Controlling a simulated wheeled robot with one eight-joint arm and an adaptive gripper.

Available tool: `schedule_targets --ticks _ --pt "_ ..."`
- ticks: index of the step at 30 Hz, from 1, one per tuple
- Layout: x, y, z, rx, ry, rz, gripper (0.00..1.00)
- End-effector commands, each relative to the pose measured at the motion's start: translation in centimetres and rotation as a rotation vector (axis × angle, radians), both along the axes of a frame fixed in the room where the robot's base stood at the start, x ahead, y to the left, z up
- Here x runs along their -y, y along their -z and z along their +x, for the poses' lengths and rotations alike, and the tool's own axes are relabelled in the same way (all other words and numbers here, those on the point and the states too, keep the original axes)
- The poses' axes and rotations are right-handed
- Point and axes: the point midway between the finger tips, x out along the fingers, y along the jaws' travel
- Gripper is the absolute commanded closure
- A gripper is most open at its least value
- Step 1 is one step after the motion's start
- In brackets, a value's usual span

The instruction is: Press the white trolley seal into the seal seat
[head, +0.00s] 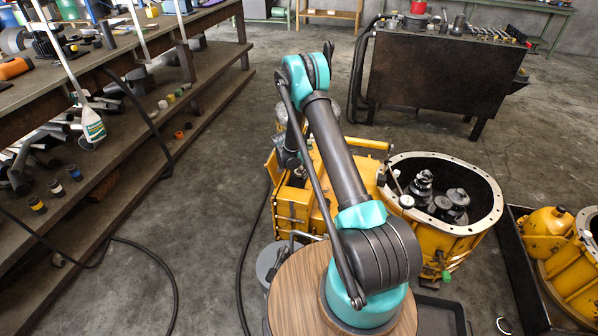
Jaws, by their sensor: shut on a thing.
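My arm (335,150) rises from its base and bends at a teal elbow. Beyond the elbow, the dark end of my arm with my gripper (291,157) points down in front of the yellow housing (323,175). The arm's own rod partly covers it, and the fingertips are too small and covered to make out. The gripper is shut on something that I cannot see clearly. I cannot pick out the white trolley seal or the seal seat with certainty. A small white round piece (407,201) sits at the near left rim of the open yellow bell housing (450,232).
A dark metal cabinet (440,75) stands behind. A black tray (520,270) with yellow parts is at right.

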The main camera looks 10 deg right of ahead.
Motion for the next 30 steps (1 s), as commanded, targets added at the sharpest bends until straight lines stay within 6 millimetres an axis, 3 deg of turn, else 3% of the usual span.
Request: schedule_targets --ticks 22,23,28,30 --pt "0.0 1.4 0.0 0.000 0.000 0.000 0.80" --pt "0.0 1.3 0.0 0.000 0.000 0.000 0.50" --pt "-0.1 1.3 0.0 0.001 0.000 0.001 0.29" --pt "-0.1 1.3 0.0 0.001 -0.002 0.001 0.29"
